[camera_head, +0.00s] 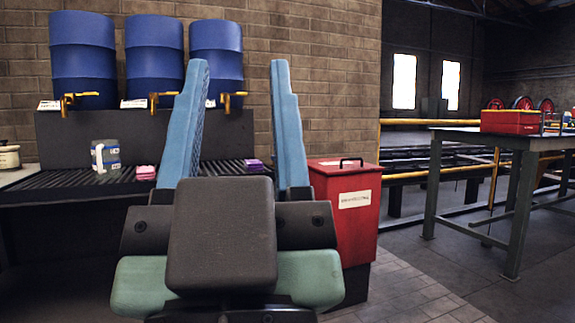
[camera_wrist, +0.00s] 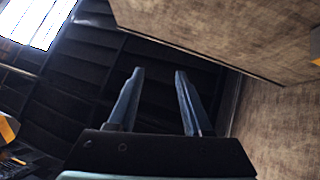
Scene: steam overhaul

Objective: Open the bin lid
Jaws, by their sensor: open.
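The red bin (camera_head: 350,222) stands right of centre in the head view, beyond my gripper, with a white label on its front. Its lid (camera_head: 340,165) is closed and carries a dark arched handle (camera_head: 351,161) on top. My gripper (camera_head: 236,75) is raised in front of the camera with its two blue fingers apart and nothing between them. The right finger and the gripper body hide the bin's left part. In the wrist view, my gripper (camera_wrist: 159,72) points up toward dark roofing, and the bin does not show.
Several blue drums with yellow taps, such as the left drum (camera_head: 83,58), stand above a dark ribbed bench (camera_head: 75,187). A metal table (camera_head: 480,137) with a red box (camera_head: 510,122) stands right. Floor (camera_head: 420,270) between is clear.

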